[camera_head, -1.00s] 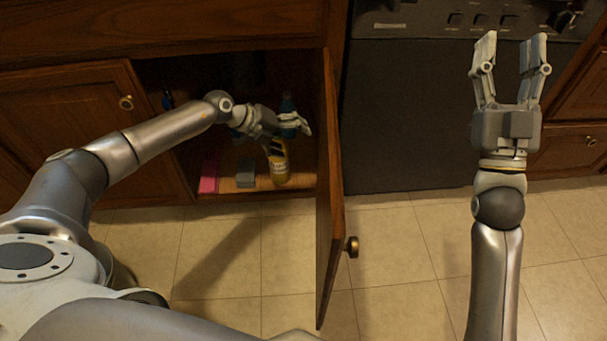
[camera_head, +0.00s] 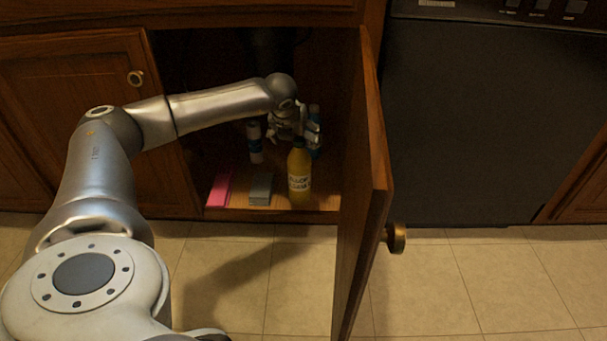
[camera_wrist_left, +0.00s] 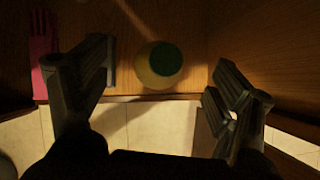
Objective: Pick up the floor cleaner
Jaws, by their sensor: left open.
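The floor cleaner is a yellow bottle (camera_head: 299,175) with a printed label, standing upright near the front edge of the cabinet floor. In the left wrist view it shows from above as a round dark green cap over a yellowish body (camera_wrist_left: 160,64). My left gripper (camera_head: 295,128) is inside the cabinet, just above and behind the bottle in the head view. In the wrist view its open fingers (camera_wrist_left: 170,82) stand on either side of the bottle, with gaps on both sides. My right gripper is out of view.
A pink item (camera_head: 220,187) and a grey block (camera_head: 261,188) lie left of the bottle. A white and blue container (camera_head: 254,142) and a blue bottle (camera_head: 315,130) stand behind. The open cabinet door (camera_head: 365,190) bounds the right side.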

